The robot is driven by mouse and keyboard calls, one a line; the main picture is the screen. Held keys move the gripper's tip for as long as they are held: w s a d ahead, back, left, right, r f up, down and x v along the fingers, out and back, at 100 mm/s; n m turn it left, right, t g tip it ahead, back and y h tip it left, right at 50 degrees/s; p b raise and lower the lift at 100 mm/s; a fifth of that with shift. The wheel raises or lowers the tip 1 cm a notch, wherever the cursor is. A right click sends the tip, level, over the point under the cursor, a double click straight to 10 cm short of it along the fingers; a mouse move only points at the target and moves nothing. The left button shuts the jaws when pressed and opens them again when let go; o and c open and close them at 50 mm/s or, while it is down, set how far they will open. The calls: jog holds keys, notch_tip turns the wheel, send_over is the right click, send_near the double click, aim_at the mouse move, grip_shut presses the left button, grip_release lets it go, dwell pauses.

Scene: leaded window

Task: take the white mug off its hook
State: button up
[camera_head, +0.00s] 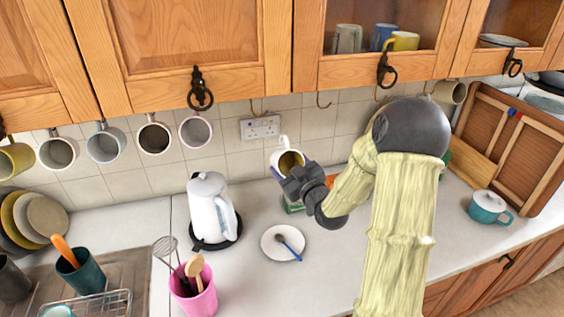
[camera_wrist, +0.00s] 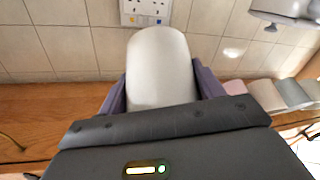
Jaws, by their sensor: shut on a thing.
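In the wrist view the mug (camera_wrist: 160,62) fills the space between the two purple fingers of my gripper (camera_wrist: 160,85). An empty hook (camera_head: 323,101) hangs under the cabinet to the upper right of the mug, and another hook (camera_head: 261,108) hangs to its upper left. The mug shows apart from both. Part of the mug is hidden by my gripper.
Several mugs, including a pink one (camera_head: 195,131), hang to the left. A white kettle (camera_head: 207,205), a pink utensil pot (camera_head: 196,299) and a white plate (camera_head: 272,246) with a spoon stand on the counter below. A wall socket (camera_head: 260,127) is behind, left of the mug.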

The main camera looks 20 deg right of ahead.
jog(key=s+d+f+b, duration=0.1)
jog(key=s+d+b, duration=0.1)
jog(key=s+b, duration=0.4)
jog(key=s, duration=0.4)
jog(key=shift+d+b, duration=0.15)
jog(key=shift+b, duration=0.2)
jog(key=shift+s+f+b, duration=0.1)
jog(key=shift+s+b, duration=0.1)
jog(key=shift+b, duration=0.45)
jog(key=s+b, duration=0.1)
jog(key=b, duration=0.2)
jog(key=s+b, duration=0.1)
jog(key=b, duration=0.2)
jog(key=shift+d+r, duration=0.1)
jog(key=shift+r, duration=0.1)
